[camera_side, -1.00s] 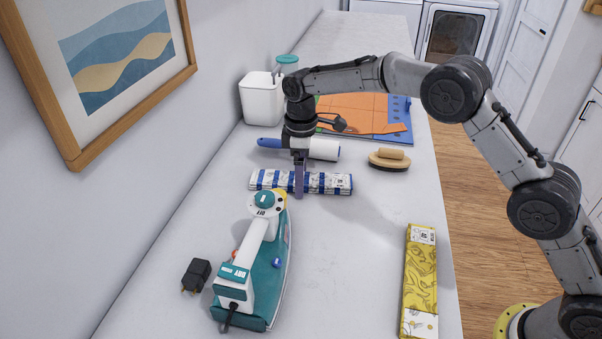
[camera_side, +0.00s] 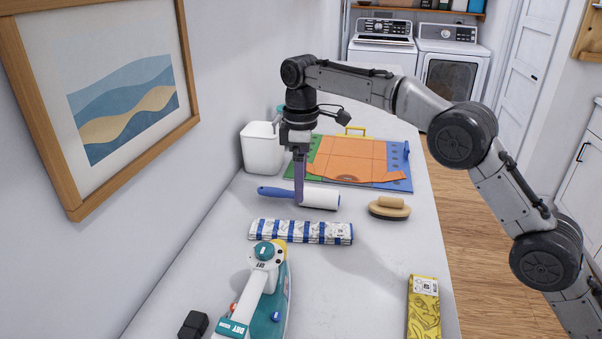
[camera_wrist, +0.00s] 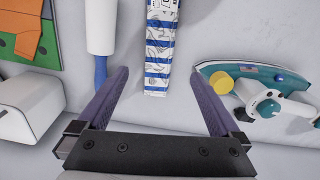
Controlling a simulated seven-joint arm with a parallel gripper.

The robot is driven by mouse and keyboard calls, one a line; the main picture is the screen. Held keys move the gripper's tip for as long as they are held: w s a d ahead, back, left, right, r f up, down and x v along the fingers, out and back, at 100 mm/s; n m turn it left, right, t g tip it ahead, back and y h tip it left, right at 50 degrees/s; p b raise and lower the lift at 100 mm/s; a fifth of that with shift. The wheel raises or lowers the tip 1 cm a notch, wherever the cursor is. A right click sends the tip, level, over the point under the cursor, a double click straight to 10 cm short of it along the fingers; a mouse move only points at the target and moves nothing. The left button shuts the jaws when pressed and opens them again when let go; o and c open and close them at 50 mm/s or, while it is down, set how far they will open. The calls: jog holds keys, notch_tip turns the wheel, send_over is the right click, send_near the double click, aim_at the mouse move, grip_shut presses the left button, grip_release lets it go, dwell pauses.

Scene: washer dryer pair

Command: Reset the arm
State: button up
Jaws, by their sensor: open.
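My gripper (camera_side: 299,180) hangs above the counter with its fingers pointing down, in front of the lint roller as the side view sees it. In the wrist view its two fingers (camera_wrist: 165,92) are spread wide with nothing between them. A blue-and-white patterned packet (camera_side: 301,232) lies flat on the counter below; in the wrist view the packet (camera_wrist: 160,50) lies beyond the fingertips. The lint roller (camera_side: 320,198), white with a blue handle, lies behind the packet. It also shows in the wrist view (camera_wrist: 101,30).
A teal-and-white iron (camera_side: 258,295) and a black plug (camera_side: 193,325) are at the front left. A yellow packet (camera_side: 423,305) is front right. A wall borders the left.

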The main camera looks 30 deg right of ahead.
jog(key=s+d+r+t, duration=0.1)
jog(key=s+d+r, duration=0.15)
jog(key=r, duration=0.45)
jog(key=s+d+r+t, duration=0.1)
jog(key=s+d+r, duration=0.15)
jog(key=r, duration=0.35)
jog(key=s+d+r+m+t, duration=0.1)
jog(key=s+d+r+m, duration=0.15)
jog(key=s, duration=0.45)
jog(key=s+d+r+m+t, duration=0.1)
jog(key=s+d+r, duration=0.25)
jog(key=s, duration=0.35)
jog(key=s+d+f+m+t, duration=0.1)
jog(key=s+d+f, duration=0.15)
jog(key=s, duration=0.45)
jog(key=s+d+f+m, duration=0.1)
jog(key=s+f+m, duration=0.15)
jog(key=s, duration=0.45)
jog(key=s+f+m, duration=0.3)
jog(key=s+f, duration=0.3)
jog(key=f, duration=0.5)
jog(key=shift+f+m+t, duration=0.3)
jog(key=shift+f, duration=0.1)
